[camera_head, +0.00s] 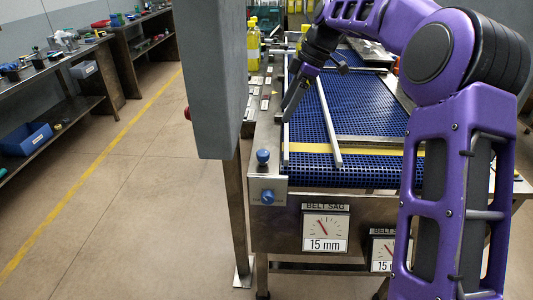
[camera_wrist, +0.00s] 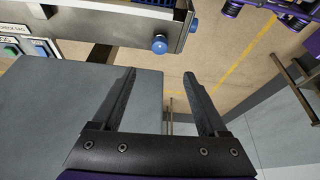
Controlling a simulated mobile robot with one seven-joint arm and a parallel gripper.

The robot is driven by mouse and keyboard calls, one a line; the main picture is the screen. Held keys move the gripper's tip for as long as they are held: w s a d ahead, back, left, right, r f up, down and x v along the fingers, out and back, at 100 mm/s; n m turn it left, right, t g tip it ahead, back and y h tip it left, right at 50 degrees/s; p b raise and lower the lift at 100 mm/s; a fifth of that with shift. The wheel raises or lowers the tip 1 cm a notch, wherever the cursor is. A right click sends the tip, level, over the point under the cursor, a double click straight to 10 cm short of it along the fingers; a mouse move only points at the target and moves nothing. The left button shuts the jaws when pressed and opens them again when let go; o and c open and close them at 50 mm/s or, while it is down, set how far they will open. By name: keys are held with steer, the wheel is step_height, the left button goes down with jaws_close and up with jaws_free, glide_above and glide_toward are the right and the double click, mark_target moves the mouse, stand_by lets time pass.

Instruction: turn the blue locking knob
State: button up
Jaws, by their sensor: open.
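Two round blue knobs are at the near left corner of the conveyor. One blue knob (camera_head: 263,156) stands on top of the frame, and another blue knob (camera_head: 268,197) sits on the front plate below it. The wrist view shows a large blue knob (camera_wrist: 159,44) near the top centre and a second blue knob (camera_wrist: 194,25) just to its right. Which is the locking knob I cannot tell. My gripper (camera_wrist: 164,73) is open and empty, its fingers pointing toward the knobs but apart from them. In the head view my gripper (camera_head: 291,102) is above the belt's left edge, beyond the knobs.
A blue mesh belt (camera_head: 375,165) carries a metal divider rail (camera_head: 328,122). A grey box on a post (camera_head: 208,80) stands close left of the conveyor; a grey surface (camera_wrist: 115,130) lies below the fingers in the wrist view. Yellow bottles (camera_head: 253,45) stand behind. The left floor is clear.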

mark_target(264, 152)
steer(key=b+x, duration=0.1)
steer(key=x, duration=1.5)
steer(key=shift+f, duration=0.25)
steer(key=shift+w, duration=0.1)
jaws_close()
